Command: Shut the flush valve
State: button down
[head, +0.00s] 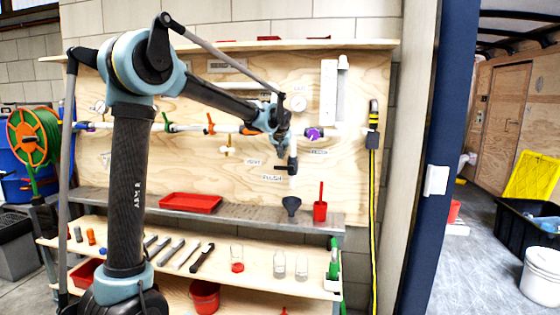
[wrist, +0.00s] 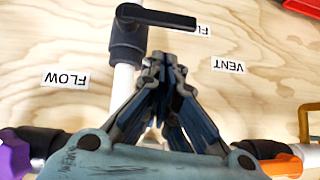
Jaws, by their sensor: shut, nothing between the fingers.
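The flush valve has a black lever handle (wrist: 155,16) on a black body (wrist: 127,45), on a white vertical pipe. The lever lies crosswise to the pipe in the wrist view and partly covers a label starting "FL". In the head view the lever (head: 283,168) shows small, just above the FLUSH label (head: 272,178). My gripper (wrist: 162,60) is shut and empty, its fingertips together just below and right of the valve body in the wrist view. I cannot tell its distance from the board. In the head view my gripper (head: 284,134) is in front of the horizontal pipe and hides part of it.
A purple valve handle (wrist: 14,157) and an orange one (wrist: 283,165) flank my gripper. FLOW (wrist: 65,79) and VENT (wrist: 228,65) labels are on the board. Below the pipe, a funnel (head: 291,205), a red tray (head: 190,202) and a red scoop (head: 320,208) stand on the metal shelf.

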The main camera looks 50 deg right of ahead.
jog(key=w+v, duration=0.1)
jog(key=v, duration=0.9)
jog(key=shift+s+a+r, duration=0.15)
jog(key=shift+a+r, duration=0.05)
jog(key=shift+r, duration=0.15)
jog(key=w+a+f+n+t+y, duration=0.1)
jog(key=w+a+f+n+y, duration=0.25)
jog(key=w+a, duration=1.25)
jog(key=w+a+f+n+y, duration=0.1)
jog(key=w+a+f, duration=0.15)
jog(key=a, duration=0.95)
jog(key=w+a+f+n+y, duration=0.15)
jog(key=a+f, duration=0.25)
jog(key=a, duration=0.8)
jog(key=s+a+f+n+g+y, duration=0.1)
jog(key=s+a+f+n, duration=0.2)
jog(key=a, duration=0.6)
jog(key=s+a+f+n+g, duration=0.1)
jog(key=s+a+f, duration=0.1)
jog(key=a+f, duration=0.55)
jog(key=s+a+f+n+g, duration=0.1)
jog(key=s+a+f+n, duration=0.2)
jog(key=s+a+f, duration=0.7)
jog(key=s+a, duration=0.3)
jog(key=shift+a+f+g+y, duration=0.3)
jog(key=shift+a+f, duration=0.05)
jog(key=shift+f, duration=0.05)
